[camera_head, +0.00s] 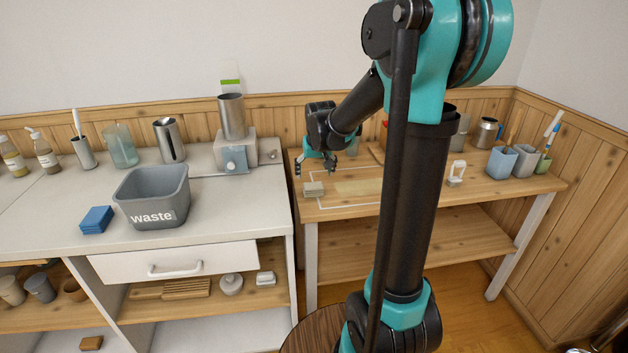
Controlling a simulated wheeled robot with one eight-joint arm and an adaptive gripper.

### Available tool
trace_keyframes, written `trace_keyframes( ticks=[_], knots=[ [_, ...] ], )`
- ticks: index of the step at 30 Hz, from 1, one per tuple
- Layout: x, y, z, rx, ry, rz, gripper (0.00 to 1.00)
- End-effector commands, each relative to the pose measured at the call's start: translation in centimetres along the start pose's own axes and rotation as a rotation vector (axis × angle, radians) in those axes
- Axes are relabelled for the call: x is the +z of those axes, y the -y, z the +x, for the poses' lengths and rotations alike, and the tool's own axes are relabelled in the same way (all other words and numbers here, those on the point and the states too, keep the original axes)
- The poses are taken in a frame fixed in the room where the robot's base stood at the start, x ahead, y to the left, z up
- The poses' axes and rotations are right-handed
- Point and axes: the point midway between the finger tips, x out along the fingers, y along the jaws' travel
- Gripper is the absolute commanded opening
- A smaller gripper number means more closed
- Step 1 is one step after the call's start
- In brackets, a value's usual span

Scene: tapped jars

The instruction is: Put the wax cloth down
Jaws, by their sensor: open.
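A small folded grey-green stack (313,189), which looks like the wax cloth, lies on the wooden table near its left end, at the left side of a white outlined area. My gripper (315,166) is open and points down just above and behind this stack. Its fingers are apart and nothing shows between them. A flat pale yellowish sheet (359,187) lies to the right of the stack inside the outline. My arm hides part of the table to its right.
The wooden table (478,186) holds a small white stand (456,173), several cups and a metal jug (487,132). On the white counter are a grey waste bin (152,197), a blue folded cloth (97,219) and a grinder-like device (234,150).

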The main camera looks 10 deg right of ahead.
Motion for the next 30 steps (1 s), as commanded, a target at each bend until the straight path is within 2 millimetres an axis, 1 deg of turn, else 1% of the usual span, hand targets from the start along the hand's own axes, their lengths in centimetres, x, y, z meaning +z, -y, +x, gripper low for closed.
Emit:
trace_keyframes(
  ticks=[1,3,9,11,13,14,17,18,20,21,24,27,30],
  knots=[
    [0.1,0.0,-0.8,0.000,0.000,0.000,0.80],
    [0.0,0.0,-1.7,0.000,0.000,0.000,0.80],
    [0.1,0.0,-3.1,0.000,0.000,0.000,0.80],
    [0.7,-0.2,-3.4,0.000,0.001,0.000,0.80],
    [2.4,-0.6,-3.5,0.000,0.002,0.000,0.80],
    [3.5,-0.8,-3.6,0.001,0.003,0.000,0.80],
    [8.4,-1.8,-3.7,0.000,0.007,0.003,0.80],
    [10.8,-2.2,-3.6,0.000,0.009,0.004,0.80],
    [14.3,-2.7,-3.5,-0.001,0.012,0.003,0.80],
    [16.6,-3.0,-3.4,-0.001,0.013,0.004,0.80],
    [21.7,-3.6,-3.0,-0.001,0.018,0.003,0.80],
    [25.4,-3.9,-2.6,-0.002,0.021,0.004,0.80],
    [27.5,-4.0,-2.4,-0.002,0.022,0.003,0.80]
  ],
)
